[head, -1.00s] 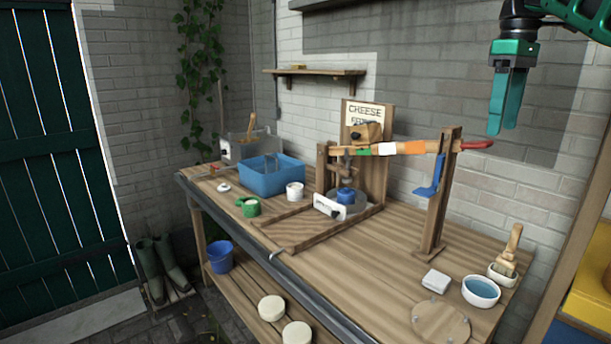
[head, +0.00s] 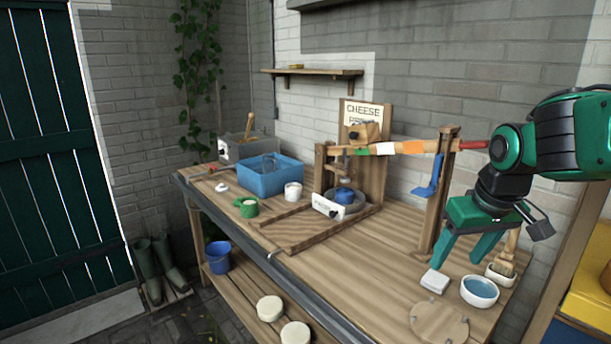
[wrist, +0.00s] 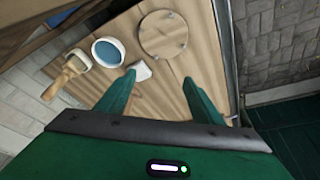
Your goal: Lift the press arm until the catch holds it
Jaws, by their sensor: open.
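The press arm (head: 400,148) is a wooden bar with green, white and orange bands, lying about level across the cheese press. Its red end (head: 472,145) sticks out to the right past a wooden post (head: 437,195) and is partly hidden by my arm. A blue catch (head: 429,180) sits on that post, below the bar. My gripper (head: 453,262) is open and empty, pointing down over the right end of the bench, below the bar and right of the post. Its two green fingers also show apart in the wrist view (wrist: 158,98).
Near my gripper on the bench are a white block (head: 435,281), a bowl of blue liquid (head: 479,291), a brush in a dish (head: 503,268) and a round board (head: 440,322). A blue tub (head: 270,178) stands farther left. The bench middle is clear.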

